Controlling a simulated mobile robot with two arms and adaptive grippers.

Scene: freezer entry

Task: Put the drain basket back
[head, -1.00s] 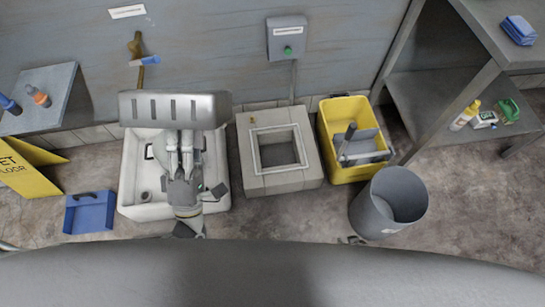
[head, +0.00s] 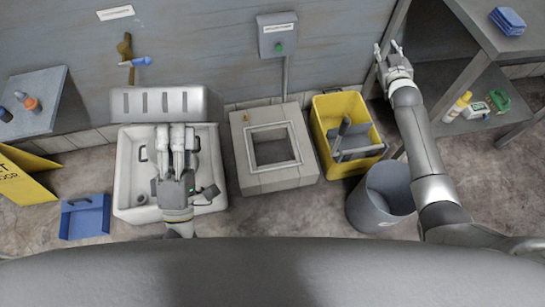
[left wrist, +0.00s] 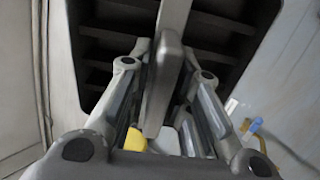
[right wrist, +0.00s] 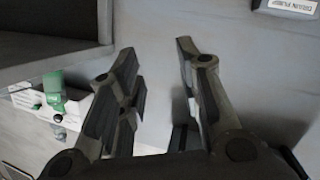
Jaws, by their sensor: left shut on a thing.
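The drain basket (head: 160,105), a grey metal box with slots, is raised above the back of the white sink (head: 125,180). My left gripper (head: 177,128) is shut on its upright handle bar (left wrist: 165,90); the slotted basket also shows dark in the left wrist view (left wrist: 100,45). The square drain opening (head: 274,150) in the pale raised block (head: 240,150) is empty, to the right of the sink. My right gripper (head: 386,48) is open and empty, raised near the wall and shelf; its spread fingers show in the right wrist view (right wrist: 160,75).
A yellow mop bucket (head: 325,140) stands right of the drain block, with a grey bin (head: 370,205) in front. A metal shelf (head: 470,80) is at right. A blue dustpan (head: 85,217) and yellow floor sign (head: 25,180) are at left. A control box (head: 277,30) hangs on the wall.

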